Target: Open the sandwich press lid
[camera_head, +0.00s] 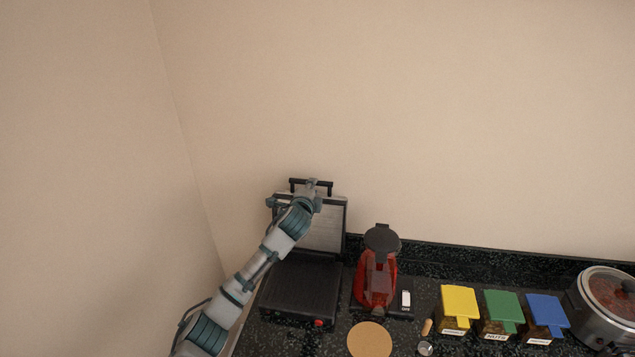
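The sandwich press (300,292) stands on the dark counter at the left, near the corner. The lid's black handle (328,184) is at the top. My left arm reaches across the left part of the press, and my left gripper (313,184) is at the lid's top edge, by the handle. Its fingers are too small and too overlapped with the handle to tell whether they are open or shut. My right gripper is not in view.
A red pitcher-like appliance (375,280) with a dark lid stands right of the press. A round tan board (369,340) lies in front of it. Yellow (458,300), green (503,306) and blue-lidded (546,310) containers and a round cooker (605,305) stand farther right. Walls close off the left and back.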

